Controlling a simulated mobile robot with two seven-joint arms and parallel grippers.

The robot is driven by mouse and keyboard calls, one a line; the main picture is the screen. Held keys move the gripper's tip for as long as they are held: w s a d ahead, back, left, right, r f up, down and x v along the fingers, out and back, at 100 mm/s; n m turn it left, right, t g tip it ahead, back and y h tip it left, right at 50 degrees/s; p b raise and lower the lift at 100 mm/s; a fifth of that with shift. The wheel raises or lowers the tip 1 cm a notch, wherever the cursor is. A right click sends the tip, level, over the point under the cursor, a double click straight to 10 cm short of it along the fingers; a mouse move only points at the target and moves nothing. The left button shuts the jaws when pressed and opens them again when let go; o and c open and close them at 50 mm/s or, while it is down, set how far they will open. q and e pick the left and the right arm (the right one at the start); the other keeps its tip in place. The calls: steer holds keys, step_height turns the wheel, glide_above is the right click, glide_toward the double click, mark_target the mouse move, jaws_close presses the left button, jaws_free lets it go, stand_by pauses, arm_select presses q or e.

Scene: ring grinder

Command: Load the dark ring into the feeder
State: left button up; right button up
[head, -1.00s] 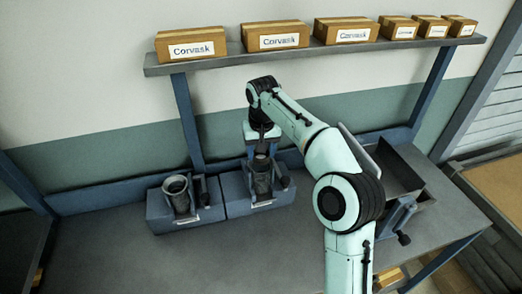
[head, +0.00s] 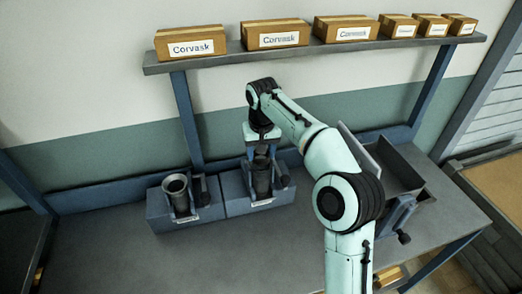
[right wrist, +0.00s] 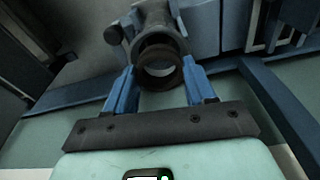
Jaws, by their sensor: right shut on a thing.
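The dark ring (right wrist: 160,66) is brownish and sits between the two blue fingers of my right gripper (right wrist: 159,70) in the right wrist view. The gripper is shut on it. Just beyond the ring is the grey tube of a feeder (right wrist: 155,20), and the ring's opening lies close to the tube's mouth. I cannot tell whether they touch. In the head view my right gripper (head: 262,146) points down over the right-hand feeder (head: 262,184); the ring is hard to make out there. My left gripper is not in view.
A second similar feeder unit (head: 180,198) stands to the left on the bench (head: 190,262). A grey tray (head: 392,170) is on the right, behind my arm. Several cardboard boxes (head: 277,34) stand on the shelf (head: 225,57) above. The front left of the bench is clear.

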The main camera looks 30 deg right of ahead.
steer(key=shift+f, duration=0.4)
stand_by(0.3)
steer(key=o, duration=1.2)
steer(key=shift+s+a+r, duration=0.1)
steer(key=shift+s+r, duration=0.15)
steer(key=shift+r, duration=2)
steer(key=shift+s+a+r, duration=0.1)
steer(key=shift+s+r, duration=0.2)
steer(key=shift+r, duration=1.9)
steer(key=shift+s+a+r, duration=0.1)
steer(key=shift+s+r, duration=0.15)
steer(key=shift+r, duration=2)
